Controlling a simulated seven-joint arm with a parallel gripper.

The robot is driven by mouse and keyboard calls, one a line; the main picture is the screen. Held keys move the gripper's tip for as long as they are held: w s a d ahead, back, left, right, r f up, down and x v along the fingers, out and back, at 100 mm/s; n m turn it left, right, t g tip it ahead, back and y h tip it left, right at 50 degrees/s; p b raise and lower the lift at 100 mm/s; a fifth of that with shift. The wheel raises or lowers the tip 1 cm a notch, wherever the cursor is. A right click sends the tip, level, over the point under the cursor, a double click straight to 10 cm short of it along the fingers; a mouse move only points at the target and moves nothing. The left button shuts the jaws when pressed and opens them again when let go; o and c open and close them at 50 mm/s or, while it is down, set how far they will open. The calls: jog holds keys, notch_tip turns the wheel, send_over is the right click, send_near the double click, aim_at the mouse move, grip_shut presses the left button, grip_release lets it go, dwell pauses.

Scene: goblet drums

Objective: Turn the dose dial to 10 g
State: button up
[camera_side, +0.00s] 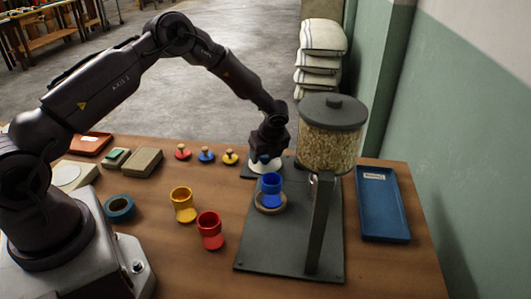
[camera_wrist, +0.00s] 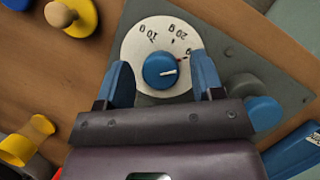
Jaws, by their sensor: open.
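The dose dial shows in the wrist view as a blue knob (camera_wrist: 160,71) with a white pointer line, on a round white scale plate (camera_wrist: 133,50). The pointer is aimed to the right, close to a small red mark. The scale numbers appear upside down, with 10 and 20 on the upper part. My gripper (camera_wrist: 162,82) is open, its blue fingers on either side of the knob, with gaps visible. In the side view, my gripper (camera_side: 266,150) is low over the white plate (camera_side: 264,165), and the knob is hidden there.
The grain hopper (camera_side: 331,140) stands right of my gripper on a dark base plate (camera_side: 285,250). A blue goblet (camera_side: 271,184) stands in front of the dial on a ring. A blue tray (camera_side: 382,205) lies right.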

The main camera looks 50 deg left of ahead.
jog(key=c, duration=0.9)
jog(key=shift+n, duration=0.3)
jog(key=n+g, duration=0.2)
jog(key=n, duration=0.2)
jog(key=shift+w, duration=0.1)
jog(key=n+g, duration=0.1)
jog(key=n, duration=0.2)
jog(key=n+h, duration=0.1)
jog(key=n, duration=0.1)
jog(key=shift+w+n+g, duration=0.1)
jog(key=shift+n+g, duration=0.3)
jog(key=n+h, duration=0.1)
jog(key=n, duration=0.1)
jog(key=n+g, duration=0.1)
jog(key=n, duration=0.1)
jog(key=shift+n+h, duration=0.3)
jog(key=shift+h, duration=0.1)
jog(key=n+h, duration=0.1)
jog(key=n, duration=0.3)
jog(key=shift+n+h, duration=0.3)
jog(key=shift+h, duration=0.1)
